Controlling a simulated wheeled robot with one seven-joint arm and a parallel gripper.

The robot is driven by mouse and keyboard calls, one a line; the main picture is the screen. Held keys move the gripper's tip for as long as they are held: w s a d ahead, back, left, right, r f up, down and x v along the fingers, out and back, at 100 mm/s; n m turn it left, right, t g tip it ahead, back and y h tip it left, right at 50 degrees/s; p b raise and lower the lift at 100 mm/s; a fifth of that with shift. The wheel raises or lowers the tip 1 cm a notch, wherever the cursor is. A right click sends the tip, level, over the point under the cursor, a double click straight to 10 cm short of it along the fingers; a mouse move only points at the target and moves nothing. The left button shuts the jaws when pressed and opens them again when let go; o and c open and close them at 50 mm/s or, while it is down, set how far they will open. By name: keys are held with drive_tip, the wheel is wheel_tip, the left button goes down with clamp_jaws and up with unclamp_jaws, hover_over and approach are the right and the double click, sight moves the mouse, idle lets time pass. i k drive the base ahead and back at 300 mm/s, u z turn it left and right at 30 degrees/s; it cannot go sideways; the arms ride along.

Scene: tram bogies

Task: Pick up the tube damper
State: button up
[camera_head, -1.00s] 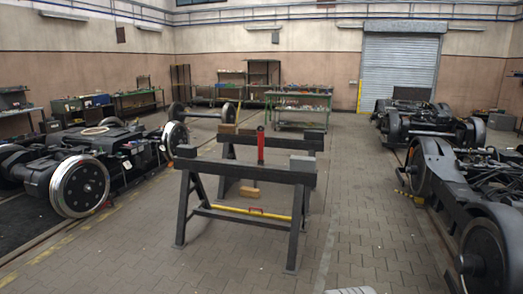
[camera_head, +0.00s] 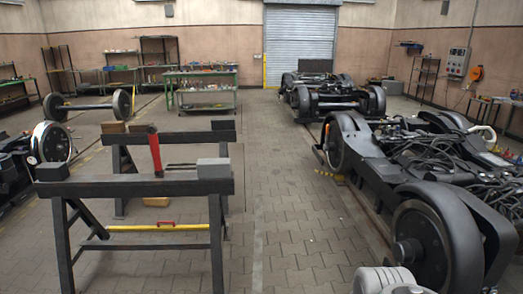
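No thing in view can be surely told as the tube damper. A red, upright, slightly tilted tube-like thing (camera_head: 155,152) with a dark top shows at the near black trestle (camera_head: 130,187). Whether it stands on the beam or behind it is hard to tell. Thin dark rods (camera_head: 182,166) show just behind the beam, too small to make out. My gripper's fingers are not in view. A light grey rounded part at the bottom right edge looks like part of my arm.
A yellow bar (camera_head: 157,227) runs low between the legs. A large bogie (camera_head: 400,190) fills the right. Paved floor (camera_head: 290,220) between trestles and bogie is clear. A green workbench (camera_head: 203,90) stands behind.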

sight(153, 135)
drive_tip(key=z, duration=0.05)
drive_tip(key=i, duration=1.6)
drive_tip(key=u, duration=0.65)
drive_tip(key=i, duration=0.8)
drive_tip(key=u, duration=1.8)
drive_tip(key=i, duration=1.15)
drive_tip(key=u, duration=0.3)
